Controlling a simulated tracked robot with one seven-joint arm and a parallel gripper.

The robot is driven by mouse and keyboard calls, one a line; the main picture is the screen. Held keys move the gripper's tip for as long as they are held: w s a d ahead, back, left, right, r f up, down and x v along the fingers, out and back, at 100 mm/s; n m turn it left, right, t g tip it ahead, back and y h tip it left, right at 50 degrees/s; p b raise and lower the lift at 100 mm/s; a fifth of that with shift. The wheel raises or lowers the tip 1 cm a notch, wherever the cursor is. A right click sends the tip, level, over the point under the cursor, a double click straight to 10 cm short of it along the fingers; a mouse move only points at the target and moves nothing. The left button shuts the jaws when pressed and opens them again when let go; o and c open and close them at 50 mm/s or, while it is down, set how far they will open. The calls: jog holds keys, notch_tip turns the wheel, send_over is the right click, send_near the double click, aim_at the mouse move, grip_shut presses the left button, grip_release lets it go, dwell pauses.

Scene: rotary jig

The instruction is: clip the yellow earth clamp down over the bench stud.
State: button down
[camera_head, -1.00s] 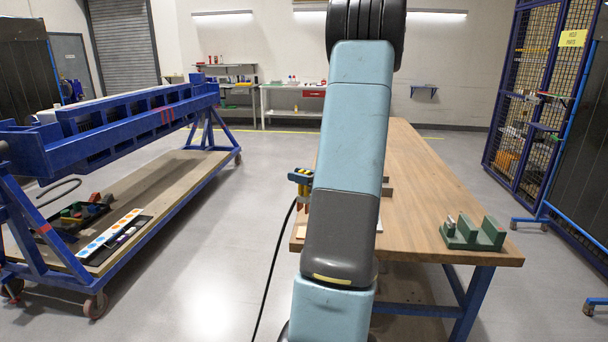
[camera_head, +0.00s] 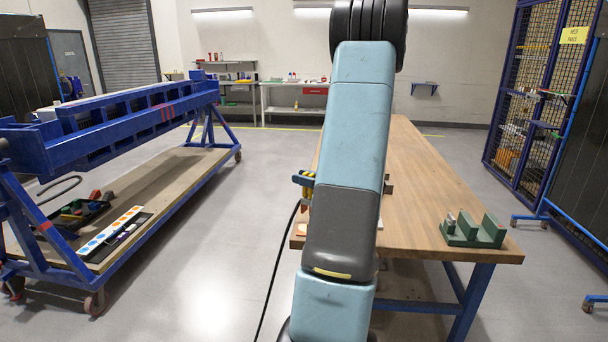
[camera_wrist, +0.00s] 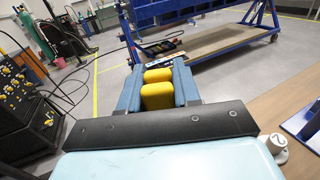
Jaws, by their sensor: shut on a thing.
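The yellow earth clamp (camera_wrist: 158,96) sits between the two blue fingers of my gripper (camera_wrist: 157,70) in the wrist view. The gripper is shut on it. In the head view only part of my gripper (camera_head: 303,181) shows, left of my arm and over the near left end of the wooden bench (camera_head: 425,185). A black cable (camera_head: 271,280) hangs from there towards the floor. My arm hides most of the clamp in the head view.
A green block fixture (camera_head: 473,232) stands at the bench's near right corner.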

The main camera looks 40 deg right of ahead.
aim_at(305, 196)
jog(key=shift+f, duration=3.2)
jog(key=c, duration=0.7)
grip_release()
jog(key=shift+s, duration=0.15)
jog(key=v, duration=1.3)
jog(key=shift+s+d, duration=0.15)
jog(key=shift+s, duration=0.1)
